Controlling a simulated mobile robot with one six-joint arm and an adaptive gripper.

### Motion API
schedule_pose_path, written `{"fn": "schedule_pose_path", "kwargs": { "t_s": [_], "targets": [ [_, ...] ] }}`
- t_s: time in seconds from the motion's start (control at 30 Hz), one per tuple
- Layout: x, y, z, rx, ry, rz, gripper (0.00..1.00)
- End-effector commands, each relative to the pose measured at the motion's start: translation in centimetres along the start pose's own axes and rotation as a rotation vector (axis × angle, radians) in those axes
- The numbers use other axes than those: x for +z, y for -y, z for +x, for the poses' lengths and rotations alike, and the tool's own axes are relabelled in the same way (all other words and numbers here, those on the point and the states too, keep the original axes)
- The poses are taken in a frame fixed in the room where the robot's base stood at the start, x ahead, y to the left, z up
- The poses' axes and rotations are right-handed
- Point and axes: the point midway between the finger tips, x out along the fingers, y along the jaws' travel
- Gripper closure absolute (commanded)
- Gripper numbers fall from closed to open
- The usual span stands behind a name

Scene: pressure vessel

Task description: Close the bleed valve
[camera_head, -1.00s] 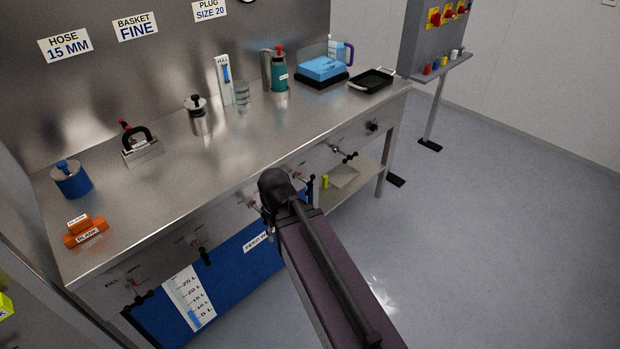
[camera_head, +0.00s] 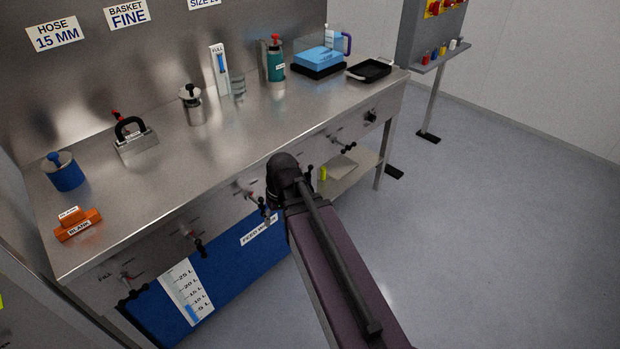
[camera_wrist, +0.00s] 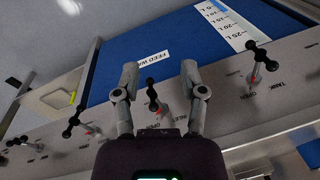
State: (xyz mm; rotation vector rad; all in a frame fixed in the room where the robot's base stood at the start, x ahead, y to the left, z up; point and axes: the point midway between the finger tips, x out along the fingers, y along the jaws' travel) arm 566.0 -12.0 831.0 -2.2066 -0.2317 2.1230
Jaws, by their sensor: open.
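My gripper (camera_wrist: 159,72) is open, its two fingers apart and empty, facing the bench's front panel. A valve with a black bar handle (camera_wrist: 152,94) and a red part near its base stands between the fingers, closer to the wrist than the fingertips. The same valve seems to show beside my wrist in the head view (camera_head: 262,204). I cannot read which valve is the bleed valve. Another black-handled valve (camera_wrist: 259,55), near a label reading "TANK", is at the right in the wrist view. A further one (camera_wrist: 72,122) is at the left. My fingers are hidden in the head view.
The steel bench (camera_head: 165,185) carries orange blanks (camera_head: 78,225), a blue pot (camera_head: 64,172) and other items. Below is the blue feed water tank (camera_head: 235,265) with a level scale (camera_head: 187,290). Several valves line the front panel. Floor (camera_head: 470,210) at the right is clear.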

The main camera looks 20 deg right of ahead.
Motion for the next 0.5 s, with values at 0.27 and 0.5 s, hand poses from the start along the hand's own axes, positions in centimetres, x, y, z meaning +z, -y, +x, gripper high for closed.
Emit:
{"fn": "schedule_pose_path", "kwargs": {
  "t_s": [0.27,0.5],
  "targets": [
    [-4.5,-5.2,3.1,-0.213,-0.131,-0.07,0.46],
    [-7.8,-10.8,4.0,-0.363,-0.311,-0.136,0.46]
  ]
}}
